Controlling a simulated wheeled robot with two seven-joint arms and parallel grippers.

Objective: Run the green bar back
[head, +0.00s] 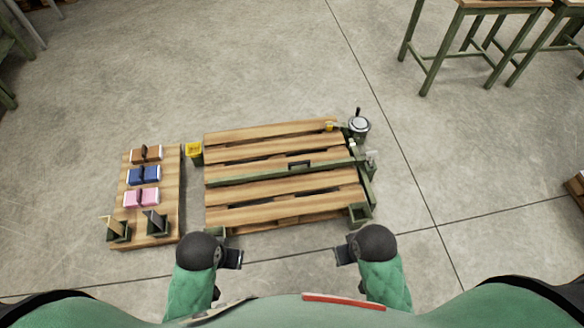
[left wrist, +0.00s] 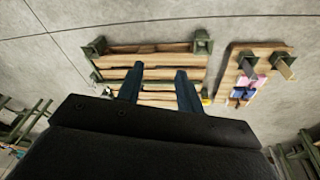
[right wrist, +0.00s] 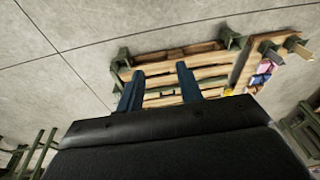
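The green bar (head: 262,174) lies across the middle of the slatted wooden pallet (head: 270,214), running left to right. A dark handle (head: 300,164) stands on it a little right of its middle. My left gripper (head: 240,258) is in front of the pallet's near left corner, open and empty. My right gripper (head: 340,256) is in front of the pallet's near right part, also open and empty. Both are apart from the bar. Both wrist views show spread fingers, with the pallet (left wrist: 145,62) beyond them.
A wooden board (head: 165,222) at left holds brown (head: 147,154), blue (head: 143,175) and pink (head: 141,197) bundles and two green holders. Open floor lies beyond.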

